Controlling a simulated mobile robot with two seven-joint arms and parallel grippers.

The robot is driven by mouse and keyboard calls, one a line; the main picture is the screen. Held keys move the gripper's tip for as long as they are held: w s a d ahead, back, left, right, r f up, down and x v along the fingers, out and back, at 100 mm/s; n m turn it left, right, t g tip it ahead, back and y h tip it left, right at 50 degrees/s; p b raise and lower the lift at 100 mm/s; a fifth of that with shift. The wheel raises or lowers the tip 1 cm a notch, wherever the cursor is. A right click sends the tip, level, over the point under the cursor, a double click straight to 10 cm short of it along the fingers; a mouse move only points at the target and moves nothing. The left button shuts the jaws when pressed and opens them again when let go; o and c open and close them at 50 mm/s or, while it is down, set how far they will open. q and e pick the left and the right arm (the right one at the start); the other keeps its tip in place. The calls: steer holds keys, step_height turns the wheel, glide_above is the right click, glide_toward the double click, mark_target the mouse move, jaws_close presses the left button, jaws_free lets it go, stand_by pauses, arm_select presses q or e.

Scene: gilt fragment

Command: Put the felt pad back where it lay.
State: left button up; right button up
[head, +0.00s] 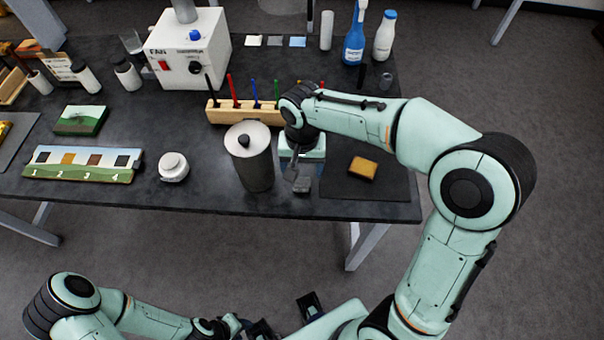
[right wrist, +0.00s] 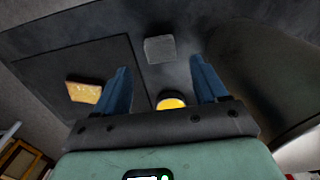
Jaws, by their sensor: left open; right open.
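A small grey square piece that looks like the felt pad (right wrist: 160,49) lies on the dark table beyond my fingertips in the right wrist view. In the head view it shows near the table's front edge (head: 302,186), partly by my right gripper (head: 295,170). My right gripper also shows in the right wrist view (right wrist: 160,88); its blue fingers are apart, with nothing gripped between them. A yellow round thing (right wrist: 171,103) shows low between the fingers, partly hidden by the gripper body. My left gripper (head: 285,317) is open and empty, off the table's front.
A tall dark canister (head: 253,170) stands just left of my right gripper. A gilt fragment (head: 362,168) lies on a dark mat (head: 392,185) to the right. A wooden rack (head: 228,115) of coloured tools stands behind. A white jar (head: 174,168) and numbered strip (head: 82,166) lie left.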

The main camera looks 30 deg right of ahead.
mark_target(302, 182)
step_height(302, 182, up, 6)
steer(key=shift+f+p, duration=0.1)
steer(key=shift+p, duration=0.2)
stand_by(0.4)
